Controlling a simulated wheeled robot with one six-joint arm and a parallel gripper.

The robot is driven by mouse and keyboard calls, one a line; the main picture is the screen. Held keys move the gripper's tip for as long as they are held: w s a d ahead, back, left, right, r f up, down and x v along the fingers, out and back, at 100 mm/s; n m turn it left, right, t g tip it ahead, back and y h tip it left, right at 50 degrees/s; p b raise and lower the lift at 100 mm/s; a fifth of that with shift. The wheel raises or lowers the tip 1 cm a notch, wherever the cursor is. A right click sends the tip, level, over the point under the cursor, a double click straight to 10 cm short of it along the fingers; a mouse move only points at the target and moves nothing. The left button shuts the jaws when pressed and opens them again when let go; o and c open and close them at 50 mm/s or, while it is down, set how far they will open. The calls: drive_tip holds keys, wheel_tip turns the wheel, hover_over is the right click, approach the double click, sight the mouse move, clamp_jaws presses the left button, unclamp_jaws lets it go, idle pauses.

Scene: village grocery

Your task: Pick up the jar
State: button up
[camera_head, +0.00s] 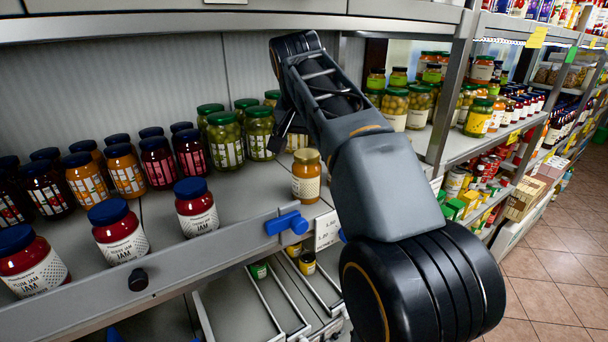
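Many jars stand on the shelf, and the frame does not settle which is the jar. An amber jar with a gold lid and pale label (306,177) stands upright, alone near the shelf's front edge, just left of my arm. Three red jam jars with blue lids stand along the front: a right one (196,208), a middle one (119,234) and a left one (32,264). My gripper (284,138) seems to be the dark part below my arm's raised end, above and behind the amber jar, by the green-lidded jars. My arm mostly hides it, so its opening does not show.
Dark-lidded jars (125,170) and green-lidded pickle jars (225,140) fill the back row. The upper shelf edge (200,24) overhangs them. A blue clip (286,223) sits on the front rail. Stocked shelves stand at right. Bare shelf lies between the front and back jars.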

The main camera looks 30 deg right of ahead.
sight(307, 153)
drive_tip(key=shift+a+p+x, duration=0.2)
drive_tip(key=shift+p+x, duration=0.2)
drive_tip(key=shift+x, duration=2.55)
drive_tip(key=shift+c, duration=0.4)
drive_tip(key=c, duration=1.3)
drive_tip(key=shift+o, duration=0.2)
drive_tip(key=shift+r, duration=0.1)
